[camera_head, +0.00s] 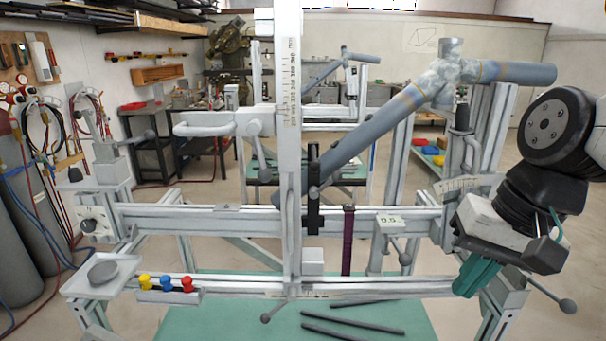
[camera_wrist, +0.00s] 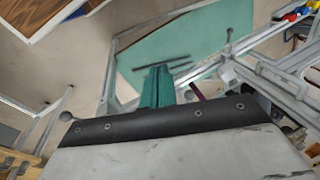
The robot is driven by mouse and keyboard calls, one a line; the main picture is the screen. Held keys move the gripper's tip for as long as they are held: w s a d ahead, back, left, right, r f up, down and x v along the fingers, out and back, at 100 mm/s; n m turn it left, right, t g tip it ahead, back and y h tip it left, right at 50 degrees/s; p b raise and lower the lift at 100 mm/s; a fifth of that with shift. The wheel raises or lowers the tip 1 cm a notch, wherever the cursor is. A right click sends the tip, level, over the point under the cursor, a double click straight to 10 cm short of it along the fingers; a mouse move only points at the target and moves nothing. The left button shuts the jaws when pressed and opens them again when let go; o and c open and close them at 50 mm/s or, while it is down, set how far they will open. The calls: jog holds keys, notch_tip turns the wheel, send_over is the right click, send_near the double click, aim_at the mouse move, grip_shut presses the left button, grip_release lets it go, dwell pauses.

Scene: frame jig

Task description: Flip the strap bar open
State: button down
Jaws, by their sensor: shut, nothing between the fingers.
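The frame jig carries a blue-grey tube (camera_head: 375,125) that slopes up to a lug joint at the upper right. A short black upright bar (camera_head: 313,190) stands at the tube's lower end. A dark purple strap (camera_head: 348,240) hangs across the lower rail to its right, and part of it shows in the wrist view (camera_wrist: 197,90). I cannot tell for sure which part is the strap bar. My gripper (camera_head: 470,284) has teal fingers, shut and empty, low at the jig's right end, apart from the strap and black bar. The fingers also show in the wrist view (camera_wrist: 156,82).
A looped grey handle (camera_head: 205,124) sticks out left of the upright post (camera_head: 289,90). A block marked 5.0 (camera_head: 390,223) sits on the rail near the strap. Dark rods (camera_head: 365,328) lie on the green surface (camera_head: 225,322) below. Coloured knobs (camera_head: 166,283) sit at left.

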jog(key=w+a+r+m+t+y, duration=0.1)
jog(key=w+a+r+m+y, duration=0.25)
jog(key=w, duration=0.35)
jog(key=w+a+r+m+y, duration=0.2)
jog(key=w+a+m, duration=0.15)
jog(key=w, duration=0.45)
jog(key=m+t+y, duration=0.2)
jog(key=m+y, duration=0.1)
jog(key=m, duration=0.2)
send_near(314, 155)
jog(key=s+d+f, duration=0.2)
jog(key=s, duration=0.3)
jog(key=shift+h, duration=0.25)
jog(key=x, duration=0.9)
jog(key=shift+s+a+r, duration=0.1)
jog(key=shift+a+r, duration=0.05)
jog(key=shift+r+m, duration=0.1)
jog(key=shift+m, duration=0.2)
